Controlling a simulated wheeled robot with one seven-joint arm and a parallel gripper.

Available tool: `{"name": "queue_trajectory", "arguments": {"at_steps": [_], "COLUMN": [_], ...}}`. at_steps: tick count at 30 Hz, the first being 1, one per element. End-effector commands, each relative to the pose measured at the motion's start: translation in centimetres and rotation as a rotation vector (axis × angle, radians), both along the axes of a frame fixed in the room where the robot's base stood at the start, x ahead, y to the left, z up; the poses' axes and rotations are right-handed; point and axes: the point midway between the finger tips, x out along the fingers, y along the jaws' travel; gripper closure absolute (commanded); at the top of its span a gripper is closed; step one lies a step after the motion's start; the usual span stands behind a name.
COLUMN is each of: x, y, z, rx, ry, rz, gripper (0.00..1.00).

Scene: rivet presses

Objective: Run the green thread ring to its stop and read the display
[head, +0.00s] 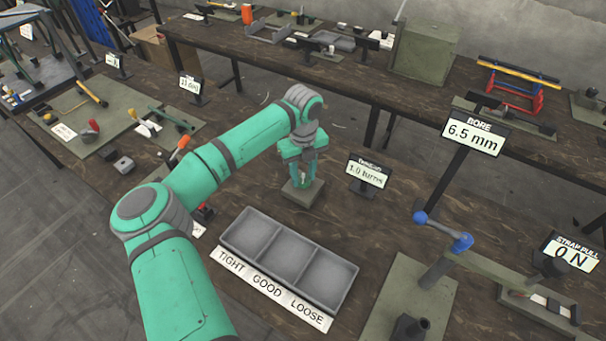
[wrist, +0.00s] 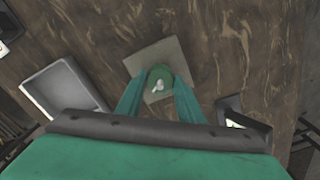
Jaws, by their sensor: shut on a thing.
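The green thread ring (wrist: 158,76) sits at the middle of a square grey-olive base block (wrist: 142,64) on the dark wooden bench. A small pale piece shows at the ring's centre. My gripper (wrist: 158,88) comes down over the block from above, its two teal fingers on either side of the ring, shut on it. In the head view my gripper (head: 304,178) largely hides the ring, and the base block (head: 303,192) shows below. The thread display (head: 367,174) stands just right of the block and reads "1.0 turns".
A grey three-compartment tray (head: 289,258) labelled TIGHT, GOOD, LOOSE lies in front of the block; its compartments look empty. A BORE display (head: 474,134) reads 6.5 mm. A STRAP PULL display (head: 571,253) reads 0 N, near a blue-knobbed lever (head: 440,230). Bench behind the block is clear.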

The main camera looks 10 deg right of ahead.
Motion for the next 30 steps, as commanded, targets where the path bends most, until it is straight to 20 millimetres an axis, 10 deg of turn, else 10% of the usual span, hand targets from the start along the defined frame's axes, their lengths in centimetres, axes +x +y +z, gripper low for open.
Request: {"name": "queue_trajectory", "arguments": {"at_steps": [30], "x": [0.35], "y": [-0.16], "z": [0.15], "rx": [0.004], "ry": [-0.009], "rz": [-0.697], "gripper": [0.88]}}
